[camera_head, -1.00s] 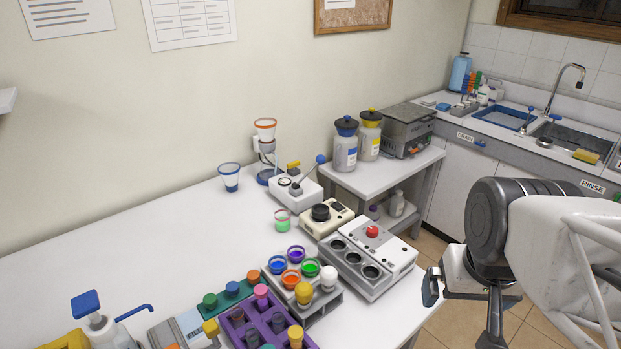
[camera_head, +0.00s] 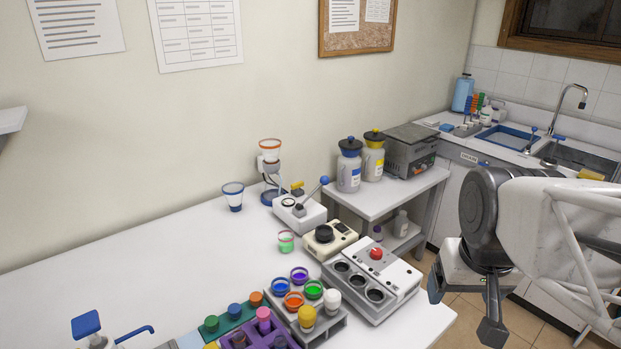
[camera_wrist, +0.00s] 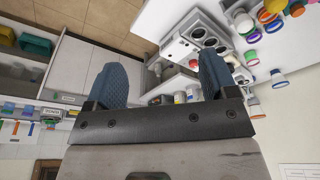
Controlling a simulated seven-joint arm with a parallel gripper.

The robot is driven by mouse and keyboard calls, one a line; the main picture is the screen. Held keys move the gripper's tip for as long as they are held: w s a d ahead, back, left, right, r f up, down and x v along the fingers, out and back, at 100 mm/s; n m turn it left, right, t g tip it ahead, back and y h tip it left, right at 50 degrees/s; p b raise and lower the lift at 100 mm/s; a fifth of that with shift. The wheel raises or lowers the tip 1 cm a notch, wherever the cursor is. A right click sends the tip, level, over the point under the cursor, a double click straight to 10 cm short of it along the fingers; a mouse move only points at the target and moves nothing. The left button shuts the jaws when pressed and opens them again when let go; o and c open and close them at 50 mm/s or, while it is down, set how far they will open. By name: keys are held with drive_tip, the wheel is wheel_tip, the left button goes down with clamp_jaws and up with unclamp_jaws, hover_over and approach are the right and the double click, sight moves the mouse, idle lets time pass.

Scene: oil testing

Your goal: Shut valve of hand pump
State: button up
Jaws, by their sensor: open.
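The hand pump (camera_head: 304,218) is a white box on the bench near the wall, with a lever ending in a blue ball (camera_head: 324,180). A small yellow handle (camera_head: 297,186), which looks like its valve, sits at the back of the pump. I cannot tell its exact setting at this size. My gripper (camera_head: 463,308) is at the lower right, past the bench edge and well apart from the pump. In the wrist view my gripper (camera_wrist: 162,82) shows two blue fingers spread wide with nothing between them.
A funnel stand (camera_head: 270,170) is close behind the pump, and a blue-rimmed cup (camera_head: 233,196) is to its left. A cream device (camera_head: 329,240) and a white block with a red knob (camera_head: 372,285) stand between pump and gripper.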

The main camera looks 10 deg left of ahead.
drive_tip(key=w+a+r+n, duration=0.1)
drive_tip(key=w+a+r, duration=0.2)
drive_tip(key=w, duration=0.6)
drive_tip(key=w+a+r+n, duration=0.1)
drive_tip(key=w+a+r, duration=0.1)
drive_tip(key=w, duration=0.7)
drive_tip(key=n+g, duration=0.3)
drive_tip(key=n, duration=0.4)
hover_over(298, 183)
drive_tip(key=f, duration=1.5)
drive_tip(key=shift+s+d, duration=0.15)
drive_tip(key=shift+s, duration=0.15)
drive_tip(key=shift+w+a+f, duration=0.2)
drive_tip(key=shift+a, duration=0.05)
drive_tip(key=shift+f, duration=0.15)
drive_tip(key=shift+f, duration=3.75)
drive_tip(key=c, duration=0.9)
